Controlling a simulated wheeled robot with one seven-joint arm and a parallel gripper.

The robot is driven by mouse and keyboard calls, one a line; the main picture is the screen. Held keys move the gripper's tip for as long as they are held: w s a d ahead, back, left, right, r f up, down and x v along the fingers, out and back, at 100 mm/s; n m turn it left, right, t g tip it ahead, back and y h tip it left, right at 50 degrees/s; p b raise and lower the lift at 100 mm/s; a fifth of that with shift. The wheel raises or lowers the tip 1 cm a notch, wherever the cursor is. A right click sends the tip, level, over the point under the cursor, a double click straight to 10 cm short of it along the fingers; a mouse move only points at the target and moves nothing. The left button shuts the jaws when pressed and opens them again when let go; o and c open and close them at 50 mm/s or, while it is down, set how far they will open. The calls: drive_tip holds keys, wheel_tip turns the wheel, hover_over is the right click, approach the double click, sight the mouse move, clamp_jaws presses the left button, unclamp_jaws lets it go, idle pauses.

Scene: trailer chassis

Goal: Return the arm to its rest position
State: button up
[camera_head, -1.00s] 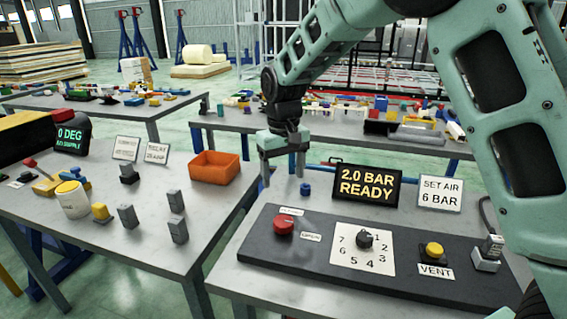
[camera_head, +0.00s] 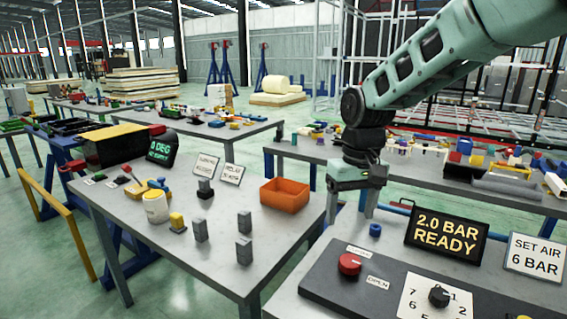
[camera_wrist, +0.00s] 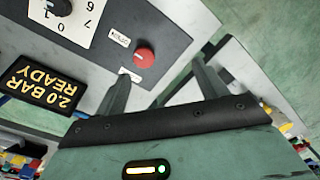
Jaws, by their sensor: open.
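My gripper (camera_head: 351,212) hangs from my green arm in the head view, fingers pointing down. Its fingers are apart with nothing between them. It is over the left back corner of the right table (camera_head: 290,300), near the gap between the two tables. In the wrist view my gripper's fingers (camera_wrist: 162,92) are also spread and empty. A small blue cylinder (camera_head: 375,230) stands on the table just right of the fingers. I cannot tell their exact height above the table.
The display reading "2.0 BAR READY" (camera_head: 446,237) and the "SET AIR 6 BAR" sign (camera_head: 534,256) stand behind the dial (camera_head: 438,297). An orange bin (camera_head: 285,195) and several grey blocks (camera_head: 244,251) occupy the left table. Tables with parts stand behind.

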drive_tip(key=s+a+f+n, duration=0.1)
drive_tip(key=s+f+n, duration=0.1)
drive_tip(key=s, duration=1.2)
drive_tip(key=s+a+f+n, duration=0.1)
drive_tip(key=s+a+n, duration=0.1)
drive_tip(key=s, duration=1.2)
drive_tip(key=shift+s+f+n, duration=0.2)
drive_tip(key=shift+f+n, duration=0.15)
drive_tip(key=shift+n, duration=0.25)
drive_tip(key=shift+d, duration=0.1)
